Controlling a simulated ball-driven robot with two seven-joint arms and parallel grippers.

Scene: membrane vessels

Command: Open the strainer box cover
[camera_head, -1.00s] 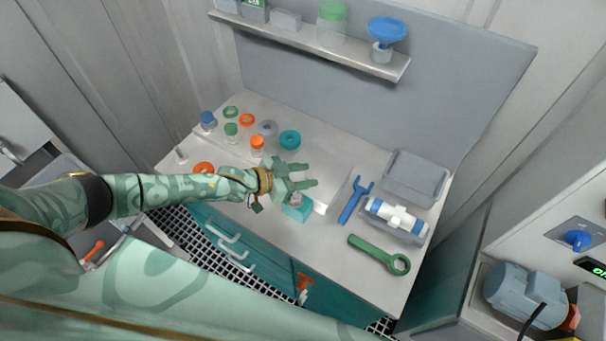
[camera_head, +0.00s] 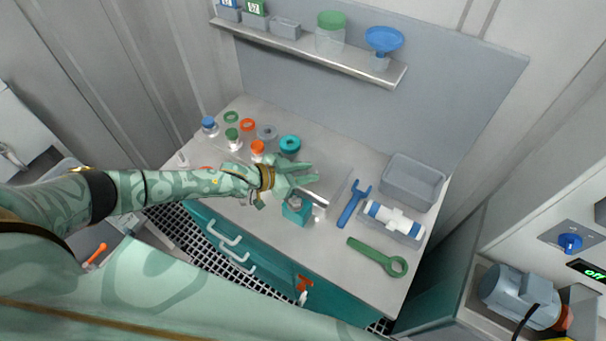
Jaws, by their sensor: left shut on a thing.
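My left gripper (camera_head: 306,180) reaches over the middle of the bench from the left. Its green fingers are shut on the edge of what looks like the pale grey strainer box cover (camera_head: 336,186); the contact is small and partly hidden by the fingers. A teal block (camera_head: 296,212) with a grey top stands just in front of the fingers, near the bench's front edge. The inside of the strainer box cannot be seen. My right gripper is not in view.
A blue wrench (camera_head: 353,203), a green ring spanner (camera_head: 378,257), a grey bin (camera_head: 412,182) and a white cylinder in a tray (camera_head: 396,220) lie to the right. Several small jars and rings, including a teal ring (camera_head: 290,143), stand behind left. A shelf (camera_head: 310,50) runs above.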

